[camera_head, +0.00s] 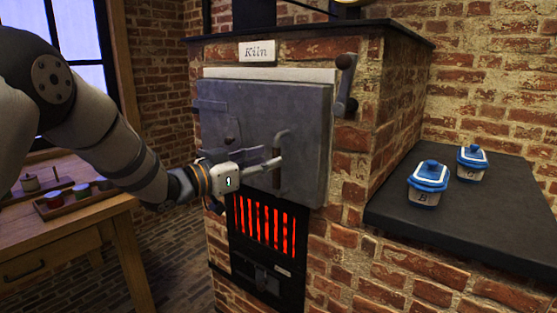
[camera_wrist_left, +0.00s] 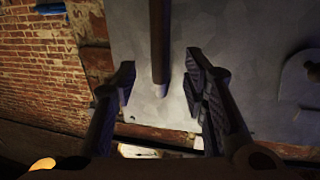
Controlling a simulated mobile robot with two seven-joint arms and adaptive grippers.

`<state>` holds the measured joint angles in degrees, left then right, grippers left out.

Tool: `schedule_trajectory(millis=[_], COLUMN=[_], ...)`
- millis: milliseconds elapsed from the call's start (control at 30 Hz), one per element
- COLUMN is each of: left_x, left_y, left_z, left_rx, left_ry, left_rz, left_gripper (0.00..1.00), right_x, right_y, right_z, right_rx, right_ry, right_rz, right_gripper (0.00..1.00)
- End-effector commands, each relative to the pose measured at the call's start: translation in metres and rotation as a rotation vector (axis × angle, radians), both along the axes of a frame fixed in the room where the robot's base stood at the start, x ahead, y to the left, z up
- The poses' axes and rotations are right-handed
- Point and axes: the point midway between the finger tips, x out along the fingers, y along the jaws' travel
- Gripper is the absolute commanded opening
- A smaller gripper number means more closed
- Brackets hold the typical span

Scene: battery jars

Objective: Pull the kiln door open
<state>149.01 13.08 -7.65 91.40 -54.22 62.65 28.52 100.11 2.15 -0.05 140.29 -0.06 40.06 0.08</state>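The grey metal kiln door (camera_head: 245,115) covers the kiln's upper front; I cannot tell whether it is fully closed. Its vertical bar handle (camera_head: 277,150) stands out from the lower middle of the door. My left gripper (camera_head: 272,160) reaches in from the left at the handle's height. In the left wrist view, its two fingers (camera_wrist_left: 160,75) are open and apart. The handle (camera_wrist_left: 158,40) comes down from the top between them, with gaps showing on both sides. A dark latch lever (camera_head: 346,88) is on the brick right of the door. My right gripper is not in view.
The brick kiln (camera_head: 345,205) has a glowing red grate (camera_head: 262,222) below the door. A dark counter (camera_head: 480,225) at right holds two blue-lidded jars (camera_head: 428,183) (camera_head: 472,161). A wooden table (camera_head: 75,230) with small pots stands at left. Brick floor shows between table and kiln.

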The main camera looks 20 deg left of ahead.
Motion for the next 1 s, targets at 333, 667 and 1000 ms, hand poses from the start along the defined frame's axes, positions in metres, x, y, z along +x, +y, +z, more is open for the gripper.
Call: schedule_trajectory(millis=[333,667,1000], left_x=[0.036,0.036,0.035], left_y=[-0.022,-0.022,-0.022], left_z=[-0.001,0.000,-0.001], left_rx=[-0.001,0.000,-0.001], left_ry=[0.002,0.001,0.002], left_rz=[0.001,0.001,-0.006], left_gripper=[0.40,0.10,0.00], right_x=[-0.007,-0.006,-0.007], right_y=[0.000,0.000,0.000], right_z=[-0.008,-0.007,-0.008], right_rx=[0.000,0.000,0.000], right_ry=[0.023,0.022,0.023], right_rz=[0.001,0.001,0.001], right_gripper=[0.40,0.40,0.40])
